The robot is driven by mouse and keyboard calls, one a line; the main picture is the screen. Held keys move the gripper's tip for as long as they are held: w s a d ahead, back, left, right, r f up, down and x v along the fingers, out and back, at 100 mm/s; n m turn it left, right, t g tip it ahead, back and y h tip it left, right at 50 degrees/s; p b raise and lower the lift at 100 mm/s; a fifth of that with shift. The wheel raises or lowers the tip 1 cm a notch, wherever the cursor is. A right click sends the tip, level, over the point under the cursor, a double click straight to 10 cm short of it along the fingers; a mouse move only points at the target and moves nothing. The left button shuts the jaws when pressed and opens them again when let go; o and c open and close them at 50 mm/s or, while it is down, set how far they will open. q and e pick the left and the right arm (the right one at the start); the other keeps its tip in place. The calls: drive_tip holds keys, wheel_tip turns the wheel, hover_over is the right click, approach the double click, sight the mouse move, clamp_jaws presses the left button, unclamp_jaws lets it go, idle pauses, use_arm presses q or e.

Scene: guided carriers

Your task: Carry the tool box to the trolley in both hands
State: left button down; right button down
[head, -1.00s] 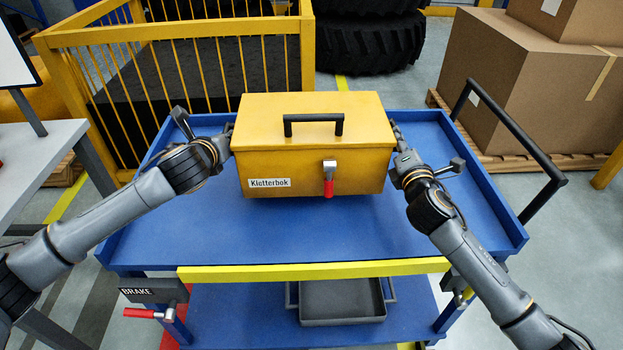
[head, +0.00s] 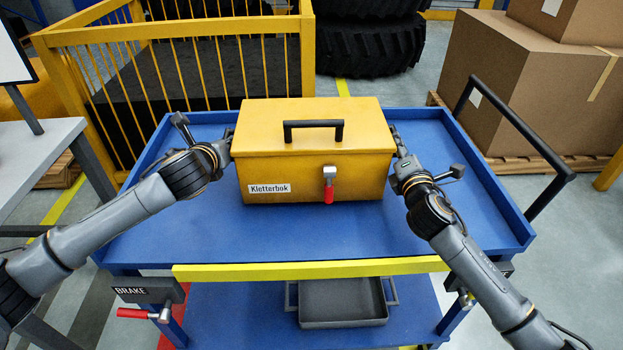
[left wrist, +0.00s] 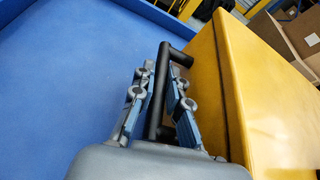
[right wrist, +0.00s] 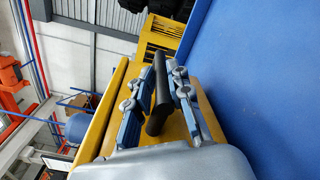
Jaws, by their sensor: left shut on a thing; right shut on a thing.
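The yellow tool box (head: 315,150), labelled "Kletterbok", is level over the blue top deck of the trolley (head: 300,235), towards its back. I cannot tell whether its underside touches the deck. Its lid is closed, with a black top handle and a red-handled latch in front. My left gripper (head: 228,140) is shut on the black side handle (left wrist: 157,105) at the box's left end. My right gripper (head: 396,150) is shut on the black side handle (right wrist: 161,105) at its right end.
The trolley has a raised rim, a black push handle (head: 520,130) at right and a red brake lever (head: 135,313). A grey tray (head: 343,315) sits on its lower shelf. A yellow cage (head: 180,25) stands behind, cardboard boxes (head: 540,95) right, a grey table (head: 40,160) left.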

use_arm(q)
drive_tip(key=shift+w+a+f+b, duration=0.15)
drive_tip(key=shift+f+b, duration=0.25)
drive_tip(key=shift+b, duration=0.3)
use_arm(e)
drive_tip(key=shift+d+f, duration=0.1)
drive_tip(key=shift+f, duration=0.4)
use_arm(q)
drive_tip(key=c, duration=1.8)
unclamp_jaws()
drive_tip(key=shift+f, duration=0.55)
use_arm(e)
drive_tip(key=c, duration=1.7)
unclamp_jaws()
drive_tip(key=shift+f, duration=0.55)
use_arm(q)
drive_tip(key=o, duration=0.4)
drive_tip(key=shift+s+r, duration=0.2)
use_arm(e)
drive_tip(key=o, duration=0.4)
drive_tip(key=shift+s+r, duration=0.1)
drive_tip(key=shift+r, duration=0.1)
use_arm(q)
drive_tip(key=shift+o, duration=0.3)
drive_tip(key=shift+s+r, duration=0.15)
drive_tip(key=shift+s, duration=0.1)
use_arm(e)
drive_tip(key=shift+o, duration=0.4)
drive_tip(key=shift+s+r, duration=0.2)
